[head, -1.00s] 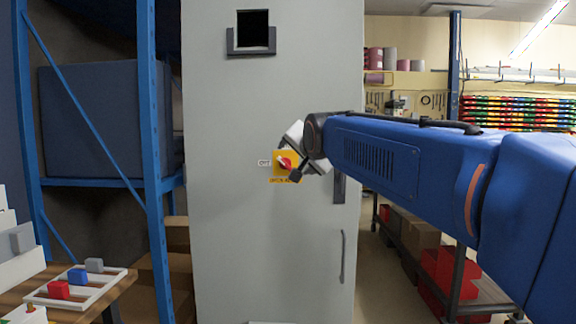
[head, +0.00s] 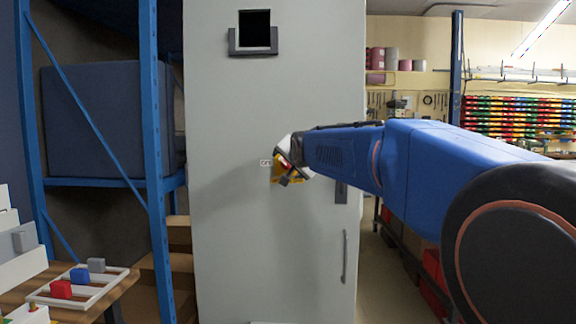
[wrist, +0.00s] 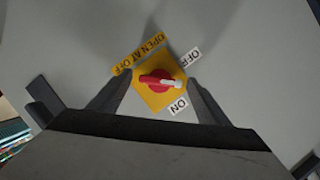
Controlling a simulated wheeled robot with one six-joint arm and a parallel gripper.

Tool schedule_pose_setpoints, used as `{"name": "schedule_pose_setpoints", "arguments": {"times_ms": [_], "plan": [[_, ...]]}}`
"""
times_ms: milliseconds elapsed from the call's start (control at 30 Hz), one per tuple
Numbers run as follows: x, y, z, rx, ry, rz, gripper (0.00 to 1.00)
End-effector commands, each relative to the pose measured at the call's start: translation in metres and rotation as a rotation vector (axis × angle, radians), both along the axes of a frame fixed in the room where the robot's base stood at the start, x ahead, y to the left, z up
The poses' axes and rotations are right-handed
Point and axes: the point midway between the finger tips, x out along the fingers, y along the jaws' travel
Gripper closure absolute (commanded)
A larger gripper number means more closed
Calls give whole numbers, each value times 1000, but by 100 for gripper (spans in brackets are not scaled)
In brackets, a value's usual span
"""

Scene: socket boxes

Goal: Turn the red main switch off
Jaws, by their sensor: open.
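The red main switch (wrist: 155,82) is a knob with a white pointer tip on a yellow plate (wrist: 158,102), set on the grey cabinet door (head: 225,120). In the wrist view the pointer tip lies between the OFF label (wrist: 191,60) and the ON label (wrist: 179,105). My gripper (wrist: 160,84) is open, with one finger on each side of the knob. I cannot tell whether the fingers touch it. In the head view my gripper (head: 284,166) hides most of the switch and plate; the OFF label (head: 265,162) shows beside it.
The cabinet has a vertical door handle (head: 345,256) and a dark window (head: 254,30). A blue shelf rack (head: 154,150) stands at left. A wooden table (head: 115,290) with a white tray and coloured blocks is at lower left.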

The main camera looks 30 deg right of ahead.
Motion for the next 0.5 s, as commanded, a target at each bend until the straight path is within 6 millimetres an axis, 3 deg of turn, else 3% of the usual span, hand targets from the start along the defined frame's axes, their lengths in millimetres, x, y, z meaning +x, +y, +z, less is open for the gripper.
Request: {"name": "schedule_pose_setpoints", "arguments": {"times_ms": [233,400,500], "plan": [[0,0,0,0,0,0,30],[0,0,0,0,0,0,70],[0,0,0,0,0,0,71]]}}
